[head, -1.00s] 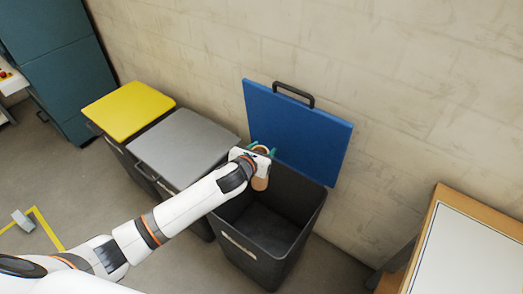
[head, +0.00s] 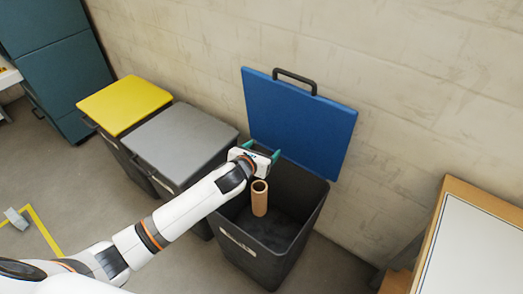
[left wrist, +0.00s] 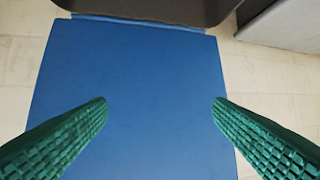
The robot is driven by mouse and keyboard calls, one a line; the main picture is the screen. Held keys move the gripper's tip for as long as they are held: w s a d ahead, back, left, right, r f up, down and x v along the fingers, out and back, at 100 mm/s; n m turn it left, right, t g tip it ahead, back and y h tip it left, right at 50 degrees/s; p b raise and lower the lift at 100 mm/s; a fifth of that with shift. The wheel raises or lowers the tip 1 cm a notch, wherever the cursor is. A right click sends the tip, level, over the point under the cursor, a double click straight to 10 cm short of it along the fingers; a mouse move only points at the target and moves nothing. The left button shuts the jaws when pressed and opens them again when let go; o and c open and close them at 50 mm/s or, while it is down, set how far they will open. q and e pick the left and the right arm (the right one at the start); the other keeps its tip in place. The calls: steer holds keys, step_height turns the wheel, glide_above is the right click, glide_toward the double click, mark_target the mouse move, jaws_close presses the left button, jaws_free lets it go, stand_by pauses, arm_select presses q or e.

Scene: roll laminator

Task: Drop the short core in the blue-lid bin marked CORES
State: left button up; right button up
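The short core (head: 260,197), a brown cardboard tube, is upright inside the dark bin (head: 237,245) with the raised blue lid (head: 298,122). It is below my left gripper (head: 263,150) and apart from it. I cannot tell whether it touches the bin floor. My left gripper is open and empty above the bin's left rear side. In the left wrist view its green fingers (left wrist: 160,125) are wide apart with the blue lid (left wrist: 130,75) behind them. A label shows on the bin's front, too small to read. My right gripper is not in view.
A grey-lid bin (head: 182,143) and a yellow-lid bin (head: 126,104) stand closed to the left. A teal cabinet (head: 55,70) is at the far left. A wood-edged table (head: 475,240) is at the right. The wall is close behind the bins.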

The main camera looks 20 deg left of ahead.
arm_select(q)
steer(key=v, duration=1.2)
steer(key=shift+p, duration=0.35)
steer(key=shift+f, duration=0.1)
